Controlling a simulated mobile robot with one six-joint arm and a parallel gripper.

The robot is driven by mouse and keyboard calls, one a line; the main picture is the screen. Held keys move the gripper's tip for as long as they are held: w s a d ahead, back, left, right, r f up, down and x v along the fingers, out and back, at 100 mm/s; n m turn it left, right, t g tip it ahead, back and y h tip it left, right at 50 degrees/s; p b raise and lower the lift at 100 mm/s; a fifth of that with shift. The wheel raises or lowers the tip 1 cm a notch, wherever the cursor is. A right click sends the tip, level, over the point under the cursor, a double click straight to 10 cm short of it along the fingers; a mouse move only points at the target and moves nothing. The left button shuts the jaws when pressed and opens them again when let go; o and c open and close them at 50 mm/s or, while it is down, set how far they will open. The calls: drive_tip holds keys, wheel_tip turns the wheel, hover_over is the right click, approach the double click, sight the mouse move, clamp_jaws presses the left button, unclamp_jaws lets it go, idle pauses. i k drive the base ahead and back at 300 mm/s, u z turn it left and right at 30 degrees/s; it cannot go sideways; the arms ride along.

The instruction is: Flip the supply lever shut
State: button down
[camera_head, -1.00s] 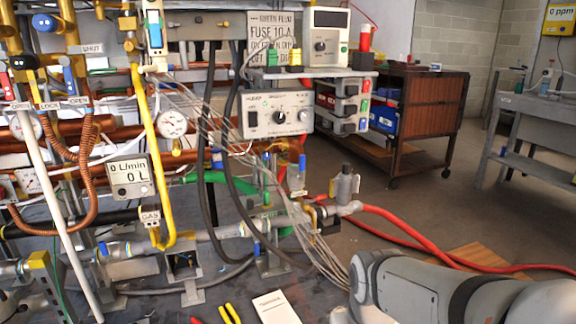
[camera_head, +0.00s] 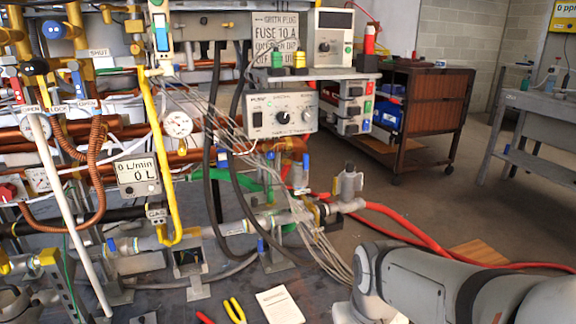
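Several lever valves sit on the brass pipework at the upper left. One blue lever (camera_head: 48,26) is at the top left, another blue lever (camera_head: 77,82) stands near an OPEN label (camera_head: 87,103), and a red-and-blue lever (camera_head: 14,85) is at the left edge. A SHUT label (camera_head: 99,53) is above them, and LOCK (camera_head: 58,107) and another OPEN label (camera_head: 31,108) are below. No readable label says supply, so I cannot tell which lever is the supply lever. My gripper is out of view; only my grey arm shows at the lower right.
A white rod (camera_head: 70,220) slants in front of the pipes at left. A yellow pipe (camera_head: 162,165), dark hoses and thin cables hang in the middle. Yellow-handled pliers (camera_head: 235,310) and a paper card (camera_head: 280,305) lie on the bench. Open floor is at right.

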sight(305, 156)
drive_tip(key=k, duration=0.65)
drive_tip(key=u, duration=0.35)
drive_tip(key=i, duration=1.65)
drive_tip(key=z, duration=0.45)
